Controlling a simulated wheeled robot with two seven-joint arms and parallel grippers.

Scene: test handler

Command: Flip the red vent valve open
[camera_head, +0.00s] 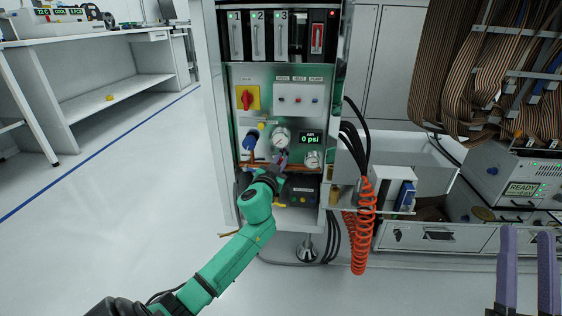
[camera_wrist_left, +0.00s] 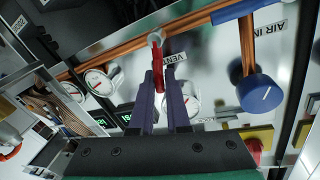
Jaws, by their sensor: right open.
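The red vent valve lever (camera_wrist_left: 158,66) sits on a copper pipe beside a VENT label, in the left wrist view. It points from the pipe toward my gripper, roughly square to the pipe. My left gripper (camera_wrist_left: 160,78) has its purple fingers on either side of the lever, with little or no gap showing, and appears shut on it. In the head view my left gripper (camera_head: 281,160) is at the panel among the gauges, and the lever is hard to make out there. My right gripper (camera_head: 527,240) is open and empty at the lower right, far from the panel.
Gauges (camera_head: 281,138), a blue knob (camera_wrist_left: 259,93), a red switch on yellow (camera_head: 246,97) and an air display reading 0 psi (camera_head: 311,137) crowd the panel. A coiled orange hose (camera_head: 364,225) hangs to the right. Floor at left is clear.

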